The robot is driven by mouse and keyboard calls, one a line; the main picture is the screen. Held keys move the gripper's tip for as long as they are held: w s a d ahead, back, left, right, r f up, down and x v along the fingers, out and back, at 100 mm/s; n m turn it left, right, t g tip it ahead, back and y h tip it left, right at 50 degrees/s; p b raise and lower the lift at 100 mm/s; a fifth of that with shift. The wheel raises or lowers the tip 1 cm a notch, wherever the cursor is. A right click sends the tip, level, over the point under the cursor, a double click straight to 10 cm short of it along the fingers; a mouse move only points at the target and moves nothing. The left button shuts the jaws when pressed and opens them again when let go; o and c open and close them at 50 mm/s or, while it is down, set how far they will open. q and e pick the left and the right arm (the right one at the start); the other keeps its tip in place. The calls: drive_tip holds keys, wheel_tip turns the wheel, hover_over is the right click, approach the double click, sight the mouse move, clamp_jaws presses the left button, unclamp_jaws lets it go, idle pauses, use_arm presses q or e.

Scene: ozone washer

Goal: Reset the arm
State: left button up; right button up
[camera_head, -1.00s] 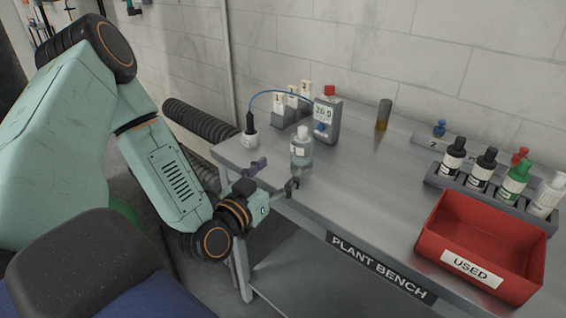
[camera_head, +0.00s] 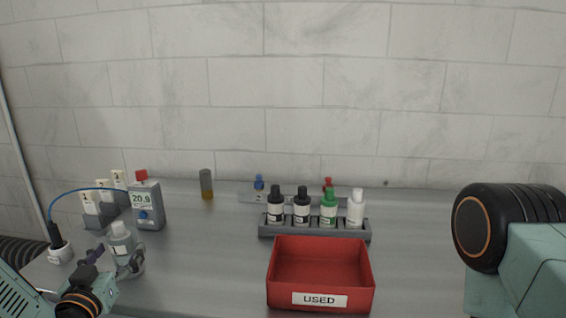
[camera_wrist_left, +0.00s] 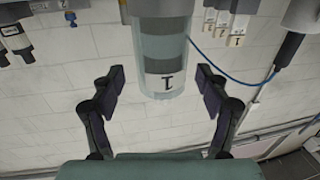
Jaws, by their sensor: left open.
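My left gripper (camera_head: 116,259) is at the lower left of the head view, at the near side of a clear bottle (camera_head: 121,241) with a white label. In the left wrist view its two dark fingers (camera_wrist_left: 160,82) are spread, with a gap on each side of the bottle (camera_wrist_left: 162,50). My right gripper is not in view; only part of my right arm shows at the right edge.
A block wall closes the back.

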sight(118, 232)
use_arm(q)
drive_tip(key=w, duration=0.3)
drive_tip(key=shift+a, duration=0.1)
wheel_tip(118, 232, up, 2)
drive_tip(key=shift+w+r, duration=0.15)
drive_tip(key=shift+r, duration=0.1)
drive_tip(key=shift+s+r+p, duration=0.2)
drive_tip(key=shift+r+p, duration=0.2)
drive_tip(key=shift+r, duration=0.3)
drive_tip(key=shift+w+f, duration=0.15)
drive_tip(key=shift+f, duration=0.05)
